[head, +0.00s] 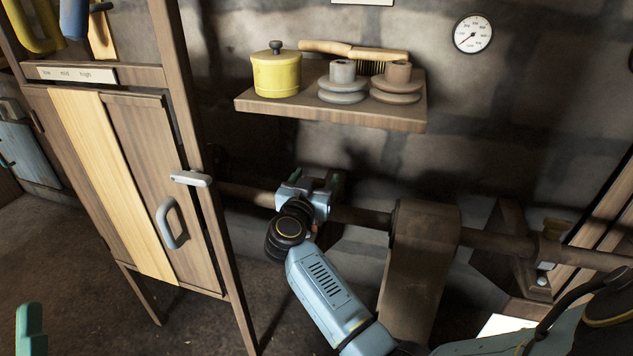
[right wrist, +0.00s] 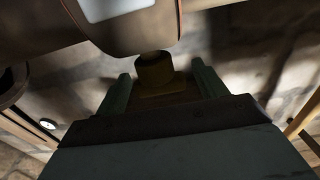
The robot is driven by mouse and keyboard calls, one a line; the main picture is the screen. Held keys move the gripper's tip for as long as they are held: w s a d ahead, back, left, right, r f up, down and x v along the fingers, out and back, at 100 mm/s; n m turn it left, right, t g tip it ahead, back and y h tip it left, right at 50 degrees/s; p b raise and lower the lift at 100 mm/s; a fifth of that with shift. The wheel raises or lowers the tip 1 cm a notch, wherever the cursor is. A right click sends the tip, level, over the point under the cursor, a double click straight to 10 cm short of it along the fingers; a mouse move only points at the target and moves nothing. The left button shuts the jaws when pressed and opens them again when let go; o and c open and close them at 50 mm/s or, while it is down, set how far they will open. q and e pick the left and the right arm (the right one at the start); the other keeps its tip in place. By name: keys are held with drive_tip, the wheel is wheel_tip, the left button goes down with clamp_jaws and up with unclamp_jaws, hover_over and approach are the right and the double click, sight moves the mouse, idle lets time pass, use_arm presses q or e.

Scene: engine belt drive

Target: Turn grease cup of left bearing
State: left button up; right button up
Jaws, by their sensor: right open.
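My right gripper (head: 311,181) reaches up at the line shaft, left of the belt, and hides the left bearing and its grease cup in the head view. In the right wrist view, the small dark brass grease cup (right wrist: 155,72) sits against the rounded bearing housing (right wrist: 130,32). My right gripper (right wrist: 160,82) is open, with one finger on each side of the cup and a visible gap on both sides. A green fingertip (head: 30,328), which looks like part of my left gripper, shows at the bottom left; its opening cannot be seen.
The shaft (head: 365,217) runs across the wall and carries a wide brown belt (head: 425,250). Another brass cup (head: 556,228) sits on the right bearing. A wooden cabinet (head: 140,175) stands close on the left. A shelf (head: 330,112) with a yellow pot (head: 276,75) and pulleys hangs above.

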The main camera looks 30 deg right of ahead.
use_arm(q)
drive_tip(key=shift+s+a+r+t, duration=0.1)
drive_tip(key=shift+s+r+t, duration=0.25)
drive_tip(key=shift+t, duration=0.25)
use_arm(e)
drive_tip(key=shift+w+d, duration=0.45)
drive_tip(key=shift+d, duration=0.1)
drive_tip(key=c, duration=1)
